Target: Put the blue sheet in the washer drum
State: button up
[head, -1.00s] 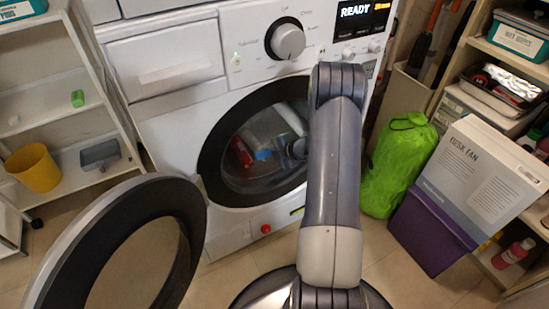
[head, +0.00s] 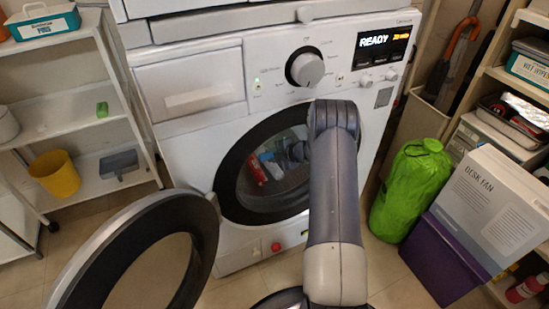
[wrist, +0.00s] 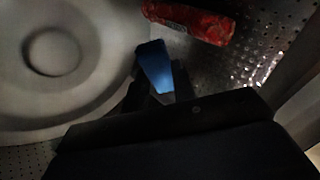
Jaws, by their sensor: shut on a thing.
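The washer (head: 185,135) stands ahead with its round door (head: 190,215) swung open to the left. My arm reaches through the opening into the drum (head: 275,195). In the wrist view my gripper (wrist: 157,88) is shut on the blue sheet (wrist: 153,64), a small folded blue piece that sticks out past the fingertips. The sheet also shows in the head view (head: 266,157), small and behind the door rim. The perforated drum wall (wrist: 235,65) surrounds it. A red packet (wrist: 190,20) lies in the drum just beyond the sheet, and it shows in the head view (head: 257,170).
A white shelf with a yellow bucket (head: 55,174) stands at the left. A green bag (head: 410,190), a purple box (head: 440,265) and a desk fan box (head: 490,205) stand at the right. The open door takes up the floor space at the front left.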

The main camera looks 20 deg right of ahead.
jog(key=o, duration=1.1)
jog(key=s+r, duration=0.2)
jog(key=s, duration=1.8)
jog(key=shift+d, duration=0.3)
jog(key=w+f, duration=0.1)
jog(key=w, duration=1.1)
jog(key=shift+w+a+f, duration=0.2)
jog(key=shift+w, duration=0.05)
jog(key=shift+s, duration=0.1)
